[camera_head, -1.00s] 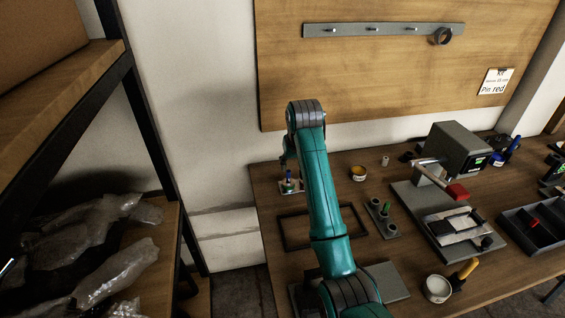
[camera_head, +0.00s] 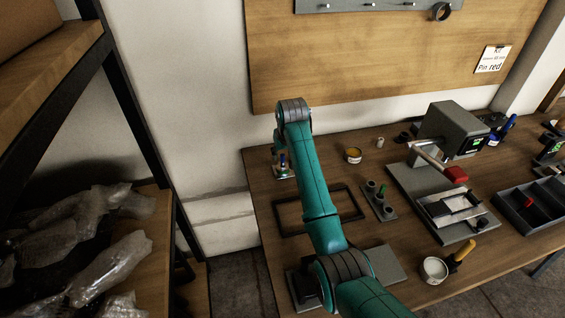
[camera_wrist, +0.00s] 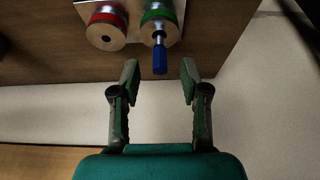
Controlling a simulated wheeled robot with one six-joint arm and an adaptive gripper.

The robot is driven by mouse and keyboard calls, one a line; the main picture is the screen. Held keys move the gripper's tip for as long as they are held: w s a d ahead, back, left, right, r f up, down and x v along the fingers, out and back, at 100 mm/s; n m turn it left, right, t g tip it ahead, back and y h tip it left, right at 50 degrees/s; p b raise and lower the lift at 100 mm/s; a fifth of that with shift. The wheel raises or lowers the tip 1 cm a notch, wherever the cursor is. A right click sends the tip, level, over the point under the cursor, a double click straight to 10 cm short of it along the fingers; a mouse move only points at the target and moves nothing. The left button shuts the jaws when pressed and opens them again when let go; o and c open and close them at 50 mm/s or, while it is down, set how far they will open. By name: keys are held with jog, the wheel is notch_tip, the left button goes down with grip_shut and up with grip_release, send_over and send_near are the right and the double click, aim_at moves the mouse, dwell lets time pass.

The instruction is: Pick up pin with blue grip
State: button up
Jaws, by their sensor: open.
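The pin with the blue grip (camera_wrist: 160,58) stands in a green-ringed round holder (camera_wrist: 160,24) in the wrist view. My gripper (camera_wrist: 160,74) is open, with one finger on each side of the blue grip's end. Clear space shows between the grip and both fingers; how far it reaches in depth between them I cannot tell. A red-ringed holder (camera_wrist: 107,28) with an empty hole sits beside it on the same light plate. In the head view the small stand (camera_head: 283,172) is at the table's far left corner, with the blue grip partly hidden by my gripper (camera_head: 279,150).
A dark rectangular frame (camera_head: 290,233) lies in front of the stand. A grey rack (camera_head: 386,213), a yellow-topped tin (camera_head: 354,156) and a press-like device (camera_head: 455,130) stand to the right. A wall board (camera_head: 400,60) rises behind the table; a shelf (camera_head: 90,50) is at left.

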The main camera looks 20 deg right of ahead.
aim_at(283, 163)
jog(key=shift+x, duration=1.2)
grip_shut()
